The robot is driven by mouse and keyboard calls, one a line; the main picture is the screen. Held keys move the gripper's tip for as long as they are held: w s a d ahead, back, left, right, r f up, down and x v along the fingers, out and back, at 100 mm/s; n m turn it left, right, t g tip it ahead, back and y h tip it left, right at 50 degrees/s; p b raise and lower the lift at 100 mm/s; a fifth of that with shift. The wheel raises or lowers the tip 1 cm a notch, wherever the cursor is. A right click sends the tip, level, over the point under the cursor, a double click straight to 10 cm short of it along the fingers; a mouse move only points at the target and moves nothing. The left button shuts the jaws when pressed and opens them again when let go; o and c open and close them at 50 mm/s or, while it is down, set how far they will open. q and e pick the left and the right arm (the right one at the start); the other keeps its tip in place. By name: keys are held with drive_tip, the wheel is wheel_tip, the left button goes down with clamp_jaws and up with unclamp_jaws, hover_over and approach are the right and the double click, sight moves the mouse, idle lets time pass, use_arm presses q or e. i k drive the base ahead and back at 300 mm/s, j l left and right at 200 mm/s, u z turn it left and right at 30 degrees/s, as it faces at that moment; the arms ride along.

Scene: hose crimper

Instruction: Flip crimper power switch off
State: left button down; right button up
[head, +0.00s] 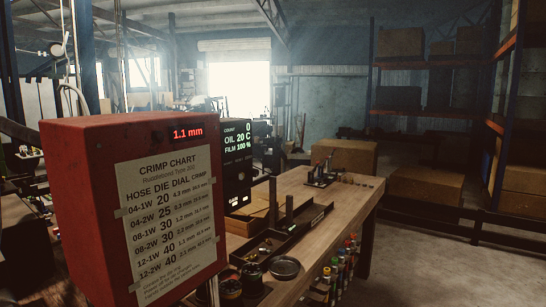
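A large red box, which looks like the crimper's housing (75,190), fills the left front of the head view. A red lit display on it (187,132) reads 1.1 mm. A crimp chart sheet (165,215) is taped to its face. I cannot make out a power switch on the faces that show. Neither of my grippers is in view.
A wooden workbench (345,195) runs behind and right of the red box. It carries a black lit readout unit (236,165), a dark tray (290,235) and a round dish (285,268). Cardboard boxes (425,187) and shelves stand behind. Floor at right (440,265) is clear.

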sight(240, 176)
drive_tip(key=i+l+u, duration=0.1)
drive_tip(key=l, duration=0.25)
drive_tip(key=i+l, duration=0.25)
drive_tip(key=i+l+u, duration=0.15)
drive_tip(key=l, duration=0.25)
drive_tip(key=i+l+u, duration=0.1)
drive_tip(key=l, duration=0.3)
drive_tip(key=i, duration=0.1)
